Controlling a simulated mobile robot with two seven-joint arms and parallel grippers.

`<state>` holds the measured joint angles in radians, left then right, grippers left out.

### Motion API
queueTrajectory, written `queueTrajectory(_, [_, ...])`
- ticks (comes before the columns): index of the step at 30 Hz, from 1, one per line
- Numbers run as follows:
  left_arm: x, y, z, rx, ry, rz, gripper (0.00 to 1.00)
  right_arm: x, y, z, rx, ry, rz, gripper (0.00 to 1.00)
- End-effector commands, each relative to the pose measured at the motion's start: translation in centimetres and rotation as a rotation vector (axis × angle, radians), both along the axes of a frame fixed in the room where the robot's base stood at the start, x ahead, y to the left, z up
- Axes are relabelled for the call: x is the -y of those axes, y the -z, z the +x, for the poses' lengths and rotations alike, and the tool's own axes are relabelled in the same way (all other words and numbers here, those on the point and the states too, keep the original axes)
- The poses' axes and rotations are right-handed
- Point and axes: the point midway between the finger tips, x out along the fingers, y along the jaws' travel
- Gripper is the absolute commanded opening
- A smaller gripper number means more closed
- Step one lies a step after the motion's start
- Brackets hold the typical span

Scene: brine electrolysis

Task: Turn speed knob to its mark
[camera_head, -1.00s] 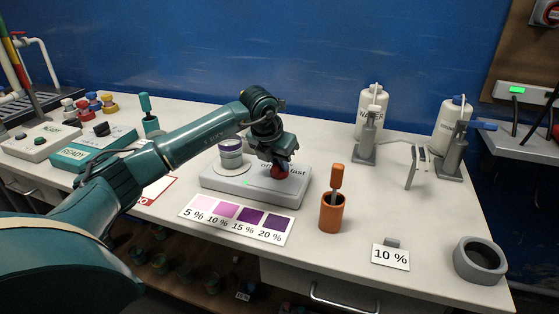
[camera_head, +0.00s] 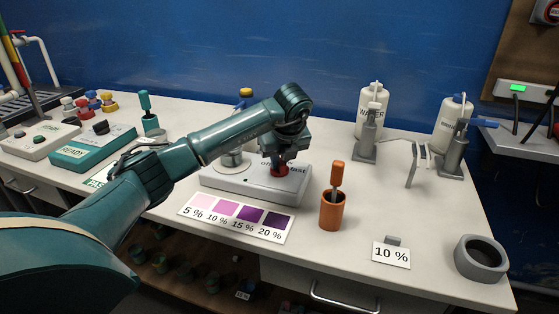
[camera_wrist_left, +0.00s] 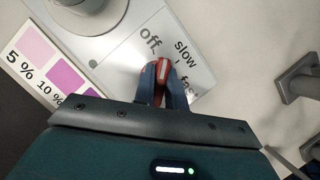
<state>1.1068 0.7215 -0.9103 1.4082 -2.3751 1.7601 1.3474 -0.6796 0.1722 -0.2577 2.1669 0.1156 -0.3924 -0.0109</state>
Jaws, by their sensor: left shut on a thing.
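The red speed knob (camera_head: 279,168) sits on the front right of the grey stirrer base (camera_head: 236,184). My left gripper (camera_head: 278,160) reaches down onto it from above. In the left wrist view the gripper's two fingers are shut on the red knob (camera_wrist_left: 163,70), one on each side. A white line on the knob's top shows there. The labels "off" and "slow" are readable on the plate beyond it, and "fast" is partly hidden by a finger. My right gripper is not in view.
A colour card (camera_head: 236,217) with percent steps lies in front of the base. An orange cup (camera_head: 332,214) with an orange-handled tool stands close to its right. A "10 %" card (camera_head: 391,255) and a grey ring holder (camera_head: 480,259) are further right. Bottles stand behind.

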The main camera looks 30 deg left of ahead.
Motion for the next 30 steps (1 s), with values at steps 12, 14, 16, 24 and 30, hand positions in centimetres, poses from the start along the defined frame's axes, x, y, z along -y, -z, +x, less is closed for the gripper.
queueTrajectory(12, [0.02, -0.1, 0.05, 0.001, -0.287, -0.001, 0.0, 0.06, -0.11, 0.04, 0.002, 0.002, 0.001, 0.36])
queueTrajectory(14, [0.03, -0.09, 0.05, 0.001, -0.312, -0.002, 0.0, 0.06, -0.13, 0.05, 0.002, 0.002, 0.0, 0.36])
queueTrajectory(16, [0.03, -0.08, 0.04, 0.001, -0.335, -0.002, 0.0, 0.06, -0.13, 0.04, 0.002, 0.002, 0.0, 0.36])
queueTrajectory(24, [0.01, -0.08, 0.03, 0.001, -0.378, -0.002, 0.0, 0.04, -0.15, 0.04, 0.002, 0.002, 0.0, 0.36])
queueTrajectory(30, [0.0, -0.07, 0.02, 0.002, -0.382, -0.002, 0.0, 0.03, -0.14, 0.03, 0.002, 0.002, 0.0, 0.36])
